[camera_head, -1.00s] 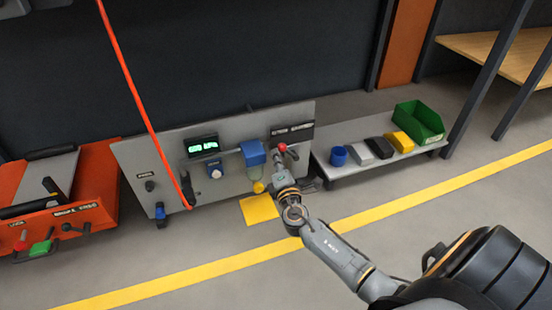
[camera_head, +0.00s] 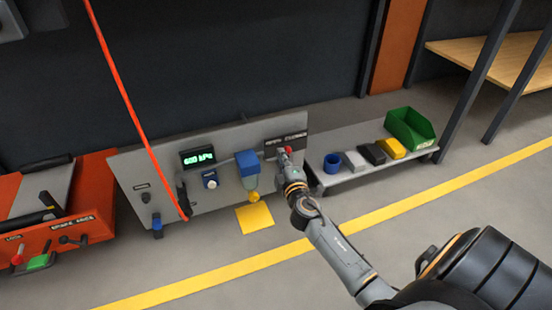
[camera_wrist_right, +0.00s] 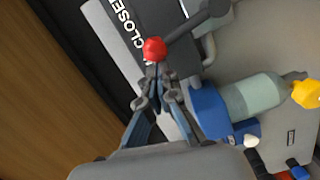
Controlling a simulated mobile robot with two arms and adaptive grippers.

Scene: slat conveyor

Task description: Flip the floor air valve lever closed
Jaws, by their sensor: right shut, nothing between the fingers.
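The valve lever is a dark grey bar with a red knob; the knob (camera_head: 288,149) shows at the right end of the grey panel (camera_head: 140,163). In the right wrist view the lever (camera_wrist_right: 185,32) reaches from its pivot toward the white CLOSED lettering (camera_wrist_right: 130,25), with the red knob (camera_wrist_right: 154,49) beside that lettering. My right gripper (camera_head: 286,161) is shut and empty, its fingertips (camera_wrist_right: 156,85) just below the knob in the wrist view; I cannot tell whether they touch it. My left gripper is not in view.
A blue-topped filter (camera_head: 248,165) with a clear bowl sits left of the lever. The display (camera_head: 197,157) reads 600 kPa. A low shelf (camera_head: 345,178) with bins stands at right. An orange cart (camera_head: 95,195) is at left. A red hose (camera_head: 130,105) hangs in front.

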